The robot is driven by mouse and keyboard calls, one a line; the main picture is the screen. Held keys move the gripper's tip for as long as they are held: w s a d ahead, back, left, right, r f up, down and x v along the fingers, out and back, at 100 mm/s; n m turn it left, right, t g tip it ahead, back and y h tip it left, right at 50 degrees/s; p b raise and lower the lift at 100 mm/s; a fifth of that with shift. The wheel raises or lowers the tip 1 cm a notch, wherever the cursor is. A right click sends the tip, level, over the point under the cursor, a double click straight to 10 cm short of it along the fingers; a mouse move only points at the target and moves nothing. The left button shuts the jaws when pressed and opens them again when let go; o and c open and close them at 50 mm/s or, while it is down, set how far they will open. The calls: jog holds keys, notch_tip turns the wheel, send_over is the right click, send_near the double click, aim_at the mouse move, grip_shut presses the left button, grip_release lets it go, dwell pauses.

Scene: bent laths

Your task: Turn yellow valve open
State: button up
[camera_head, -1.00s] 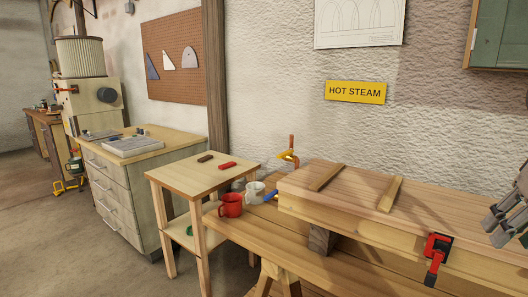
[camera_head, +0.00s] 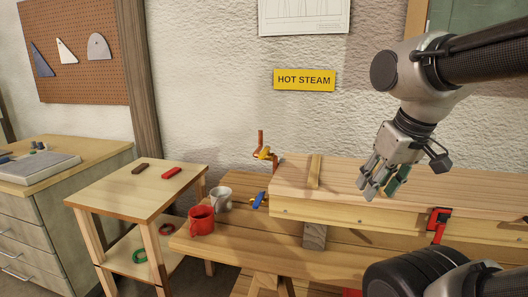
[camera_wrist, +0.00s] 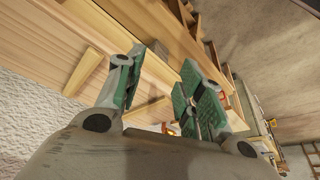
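The yellow valve (camera_head: 264,153) is a small yellow handle on a copper pipe by the wall, just left of the long wooden box's back left corner. Its handle's exact angle is too small to tell. A blue handle (camera_head: 258,200) sits lower, in front of it. My gripper (camera_head: 379,190) is over the box, well right of the valve and apart from it. In the wrist view its green-padded fingers (camera_wrist: 155,88) are spread with nothing between them. A small orange-yellow patch (camera_wrist: 172,129) shows beyond the fingers; I cannot tell whether it is the valve.
The wooden box (camera_head: 375,212) with a lath (camera_head: 314,171) on it lies on the bench. A red clamp (camera_head: 439,218) grips its front. A "HOT STEAM" sign (camera_head: 304,80) hangs above.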

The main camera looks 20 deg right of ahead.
aim_at(263, 153)
jog(key=w+a+f+t+y, duration=0.1)
jog(key=w+a+f, duration=0.55)
jog(key=a, duration=0.45)
jog(key=w+a+f+n+t+y, duration=0.1)
jog(key=w+a+f+y, duration=0.1)
jog(key=w+a+f, duration=0.7)
jog(key=w+a+f+t+y, duration=0.1)
jog(key=w+a+f, duration=0.3)
jog(key=a, duration=1)
jog(key=w+d+r+m+t+h, duration=0.2)
jog(key=w+d+m+t+h, duration=0.15)
jog(key=w, duration=0.25)
jog(key=d+r+m+t+h, duration=0.4)
jog(key=d+r+t+h, duration=0.1)
jog(key=d+r+h, duration=0.6)
jog(key=shift+n+y, duration=0.25)
jog(key=shift+y, duration=0.5)
jog(key=x, duration=0.2)
jog(key=r+x, duration=0.1)
jog(key=x, duration=0.5)
jog(key=shift+a+r, duration=0.1)
jog(key=shift+r, duration=0.05)
